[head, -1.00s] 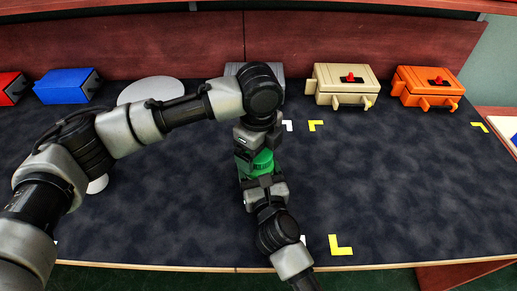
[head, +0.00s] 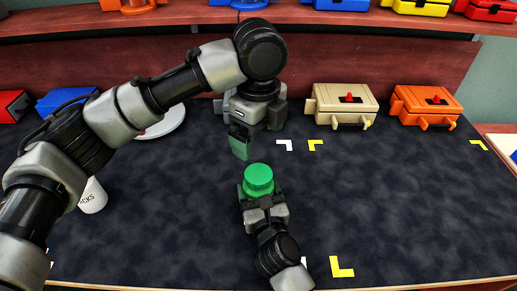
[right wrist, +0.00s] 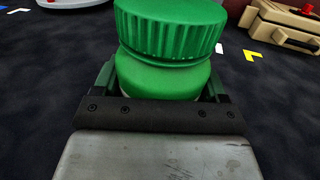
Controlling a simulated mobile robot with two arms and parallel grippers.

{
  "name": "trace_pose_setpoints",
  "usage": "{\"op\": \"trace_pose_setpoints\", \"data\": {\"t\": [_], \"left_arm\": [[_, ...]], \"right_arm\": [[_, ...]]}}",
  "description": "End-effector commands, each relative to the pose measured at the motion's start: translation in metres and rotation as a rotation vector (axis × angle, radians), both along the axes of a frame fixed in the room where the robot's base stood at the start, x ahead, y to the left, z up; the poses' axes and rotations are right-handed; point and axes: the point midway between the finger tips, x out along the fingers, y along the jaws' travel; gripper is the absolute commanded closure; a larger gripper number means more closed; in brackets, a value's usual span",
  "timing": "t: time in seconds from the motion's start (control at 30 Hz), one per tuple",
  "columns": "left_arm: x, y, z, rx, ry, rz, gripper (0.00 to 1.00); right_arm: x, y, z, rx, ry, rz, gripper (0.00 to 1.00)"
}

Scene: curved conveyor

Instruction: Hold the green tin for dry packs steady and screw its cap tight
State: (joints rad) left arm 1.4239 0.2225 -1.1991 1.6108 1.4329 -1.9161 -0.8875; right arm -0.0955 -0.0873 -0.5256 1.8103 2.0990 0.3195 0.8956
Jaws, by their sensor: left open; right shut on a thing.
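The green tin (head: 257,187) stands upright on the dark mat with its ridged green cap (head: 259,175) on top. In the right wrist view the cap (right wrist: 172,28) sits on the tin's body (right wrist: 160,78), and a narrow groove shows beneath its rim. My right gripper (head: 262,203) is shut on the tin's body from the front; its fingers also flank the tin in the right wrist view (right wrist: 160,90). My left gripper (head: 240,148) is open and empty, raised above and behind the tin, apart from the cap. The tin's lower part is hidden by my right gripper.
A cream box (head: 343,104) and an orange box (head: 424,107) stand at the back right. A blue box (head: 62,100), a white plate (head: 165,122) and a white cup (head: 92,196) are at left. Yellow and white corner marks lie on the mat. The right middle is clear.

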Motion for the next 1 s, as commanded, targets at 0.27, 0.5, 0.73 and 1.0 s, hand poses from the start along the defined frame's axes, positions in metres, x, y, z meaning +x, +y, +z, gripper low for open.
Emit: {"op": "trace_pose_setpoints", "data": {"t": [0.27,0.5,0.73,1.0], "left_arm": [[0.0,0.0,0.01,0.0,0.0,0.0,0.07],[0.0,0.0,0.01,0.0,0.0,0.0,0.07],[0.0,0.0,0.009,0.0,0.0,0.0,0.07],[0.0,0.0,0.009,0.0,0.0,0.0,0.07]], "right_arm": [[0.0,0.0,0.0,0.0,0.001,0.0,0.93],[0.0,0.0,0.0,0.0,0.001,0.0,0.12],[0.0,0.0,0.0,0.0,0.0,0.0,0.0],[-0.02,-0.005,-0.002,-0.001,0.003,0.0,0.0]]}}
